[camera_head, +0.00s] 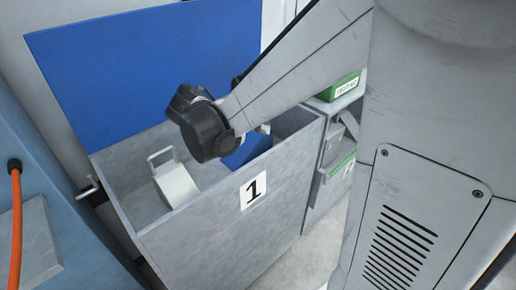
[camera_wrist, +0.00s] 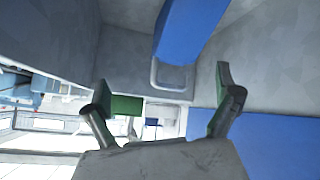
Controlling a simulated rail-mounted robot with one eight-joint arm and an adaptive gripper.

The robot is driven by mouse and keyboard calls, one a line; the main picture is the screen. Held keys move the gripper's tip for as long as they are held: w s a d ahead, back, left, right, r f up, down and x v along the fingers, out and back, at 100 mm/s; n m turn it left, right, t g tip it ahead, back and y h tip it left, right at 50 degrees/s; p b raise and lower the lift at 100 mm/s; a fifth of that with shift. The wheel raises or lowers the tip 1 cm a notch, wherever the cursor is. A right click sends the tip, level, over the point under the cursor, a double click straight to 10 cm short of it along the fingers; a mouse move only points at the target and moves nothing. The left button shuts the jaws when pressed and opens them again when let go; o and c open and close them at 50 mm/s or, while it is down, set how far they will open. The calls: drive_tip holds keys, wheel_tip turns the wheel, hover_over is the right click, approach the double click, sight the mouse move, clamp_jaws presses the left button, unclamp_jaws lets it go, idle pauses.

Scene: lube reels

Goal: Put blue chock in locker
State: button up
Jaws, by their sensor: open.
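The locker (camera_head: 215,235), a grey bin marked 1, stands with its blue lid (camera_head: 140,65) raised. The blue chock (camera_head: 247,150) shows inside it at the right, partly hidden by my arm and the front wall. In the wrist view the blue chock (camera_wrist: 190,28) is at the top, with a grey loop handle (camera_wrist: 173,82) at its end. My gripper (camera_wrist: 166,98) is open, its green-padded fingers spread wide on either side of the handle in the picture. Nothing shows between the fingers touching them. In the head view the fingers are hidden.
A white chock with a handle (camera_head: 176,184) sits inside the locker at the left. Grey bins with green labels (camera_head: 340,165) stand to the right. A blue cabinet with an orange hose (camera_head: 17,225) is at the left. The locker's grey walls surround the chocks.

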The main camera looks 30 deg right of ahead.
drive_tip(key=s+a+r+n+t+y, duration=0.1)
drive_tip(key=s+a+n+y, duration=0.2)
drive_tip(key=s, duration=0.3)
drive_tip(key=s+a+r+n+t+y, duration=0.1)
drive_tip(key=s+a+n+y, duration=0.1)
drive_tip(key=s, duration=0.5)
drive_tip(key=s+a+r+n+t+y, duration=0.1)
drive_tip(key=s+a+r+n+y, duration=0.1)
drive_tip(key=s, duration=0.4)
drive_tip(key=shift+s+a+n+y, duration=0.15)
drive_tip(key=shift+a+n+y, duration=0.65)
drive_tip(key=shift+a+n, duration=0.5)
wheel_tip(320, 180, up, 16)
drive_tip(key=p, duration=1.5)
drive_tip(key=shift+f+p, duration=0.15)
drive_tip(key=shift+p, duration=0.2)
drive_tip(key=shift+c, duration=0.4)
